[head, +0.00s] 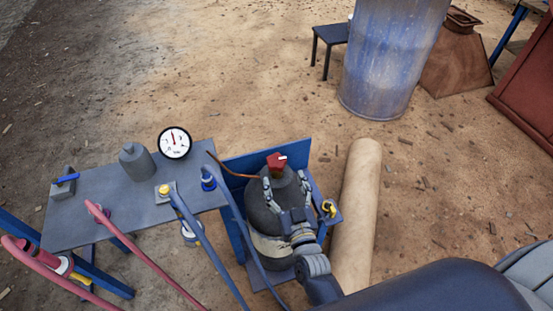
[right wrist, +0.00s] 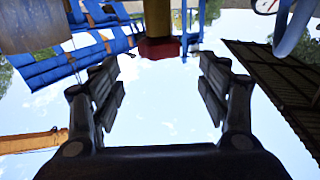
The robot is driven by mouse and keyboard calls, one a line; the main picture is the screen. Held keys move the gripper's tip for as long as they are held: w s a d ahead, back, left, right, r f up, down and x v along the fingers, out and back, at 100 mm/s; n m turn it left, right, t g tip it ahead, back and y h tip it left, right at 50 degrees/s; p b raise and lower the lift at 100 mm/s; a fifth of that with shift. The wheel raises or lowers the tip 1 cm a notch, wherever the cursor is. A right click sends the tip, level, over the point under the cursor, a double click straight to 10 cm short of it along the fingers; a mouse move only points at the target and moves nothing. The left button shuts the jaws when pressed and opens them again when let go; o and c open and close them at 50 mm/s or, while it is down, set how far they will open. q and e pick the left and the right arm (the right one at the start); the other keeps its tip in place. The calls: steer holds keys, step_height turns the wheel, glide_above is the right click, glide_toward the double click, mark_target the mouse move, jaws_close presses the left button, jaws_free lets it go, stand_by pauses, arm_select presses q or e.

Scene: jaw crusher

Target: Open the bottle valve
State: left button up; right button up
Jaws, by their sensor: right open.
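The bottle (head: 262,220) is dark grey with a pale band and stands upright in a blue holder. Its red valve knob (head: 277,160) is on top and has a small white mark. My right gripper (head: 285,178) is open and empty, with its fingers pointing up toward the knob in front of the bottle's upper part. In the right wrist view, the picture is upside down; the red knob (right wrist: 158,50) shows beyond and between the spread fingers (right wrist: 160,65), apart from them. My left gripper is not in view.
A grey table (head: 95,205) left of the bottle carries a dial gauge (head: 174,143), a grey weight-like block (head: 136,163) and hose fittings. Red and blue hoses hang in front. A tan pipe (head: 358,210) lies to the right. A blue barrel (head: 390,60) stands behind on open dirt.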

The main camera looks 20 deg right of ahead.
mark_target(276, 159)
steer(key=w, duration=0.9)
steer(key=shift+w+d, duration=0.1)
steer(key=shift+d, duration=0.1)
steer(key=shift+c, duration=0.3)
steer(key=c, duration=1)
